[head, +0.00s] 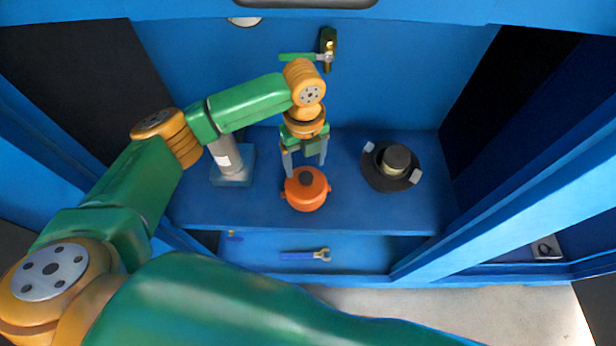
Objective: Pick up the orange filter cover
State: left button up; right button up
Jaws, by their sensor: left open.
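The orange filter cover (306,196) sits on the blue shelf (240,212), round, with a dark knob on top and small lugs at its sides. My left gripper (305,170) points down with its fingers spread, just behind and above the cover. The left fingertip appears close to the cover's rim; I cannot tell whether it touches. My right gripper is not in view.
A grey cylinder on a square base (232,180) stands left. A valve with a green handle (298,57) is on the back wall. A wrench (304,255) lies on the lower level.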

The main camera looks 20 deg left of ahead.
aim_at(306, 176)
pick_arm(q)
jog(key=f, duration=0.4)
jog(key=shift+s+d, duration=0.15)
jog(key=shift+s, duration=0.2)
jog(key=c, duration=0.7)
grip_shut()
